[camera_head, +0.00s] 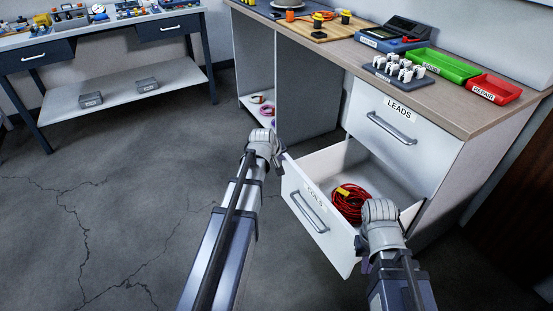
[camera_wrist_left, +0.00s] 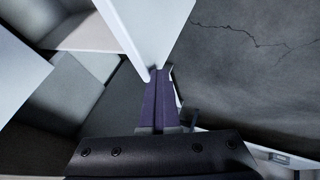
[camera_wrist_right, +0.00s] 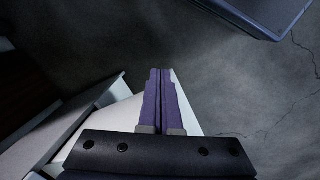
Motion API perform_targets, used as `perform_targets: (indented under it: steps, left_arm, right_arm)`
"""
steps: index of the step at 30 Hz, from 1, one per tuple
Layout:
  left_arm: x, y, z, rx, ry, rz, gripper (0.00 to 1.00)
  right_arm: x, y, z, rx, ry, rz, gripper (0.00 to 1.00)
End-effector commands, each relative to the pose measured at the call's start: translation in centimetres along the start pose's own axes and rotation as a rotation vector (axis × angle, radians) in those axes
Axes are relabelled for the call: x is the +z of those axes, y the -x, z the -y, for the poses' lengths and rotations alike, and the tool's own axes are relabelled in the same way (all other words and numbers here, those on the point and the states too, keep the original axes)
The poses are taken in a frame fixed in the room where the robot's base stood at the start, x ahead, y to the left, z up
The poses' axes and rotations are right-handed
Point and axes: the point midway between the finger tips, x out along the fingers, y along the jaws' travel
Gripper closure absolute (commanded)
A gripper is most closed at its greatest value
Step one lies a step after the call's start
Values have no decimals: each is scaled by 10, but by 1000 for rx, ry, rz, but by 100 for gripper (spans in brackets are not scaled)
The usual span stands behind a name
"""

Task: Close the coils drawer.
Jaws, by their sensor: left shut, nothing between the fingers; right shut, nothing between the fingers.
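The coils drawer (camera_head: 325,247) is the lower white drawer, pulled open, with a "COILS" label and a metal handle (camera_head: 310,212) on its front. A coil of red cable (camera_head: 350,203) with a yellow tag lies inside. My left gripper (camera_head: 280,155) is at the left end of the drawer front; in the left wrist view its fingers (camera_wrist_left: 159,72) are shut at a white panel's edge, contact unclear. My right gripper (camera_head: 364,262) is at the drawer front's right end; in the right wrist view its shut fingers (camera_wrist_right: 160,72) lie over a white edge. Both look empty.
The leads drawer (camera_head: 391,127) above is shut. The countertop (camera_head: 330,50) holds a green bin (camera_head: 443,66), a red bin (camera_head: 494,88) and a rack of white pieces (camera_head: 396,70). An open shelf bay stands left of the drawers. A second table (camera_head: 125,95) is at the back left. The floor ahead is clear.

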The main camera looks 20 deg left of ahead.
Motion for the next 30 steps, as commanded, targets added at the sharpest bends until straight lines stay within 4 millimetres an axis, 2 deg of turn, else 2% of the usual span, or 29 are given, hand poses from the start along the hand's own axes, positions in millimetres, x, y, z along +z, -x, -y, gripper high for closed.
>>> perform_targets:
  steps: [18, 24, 30]
  left_arm:
    - [-2, -77, -143, 2, -2, 2, 100]
    - [-2, -97, -181, 2, -1, 1, 100]
    - [-2, -111, -206, 1, 0, 1, 100]
  right_arm:
    - [0, 0, 0, 0, 0, 0, 100]
    - [0, 0, 0, 0, 0, 0, 100]
    - [0, 0, 0, 0, 0, 0, 100]
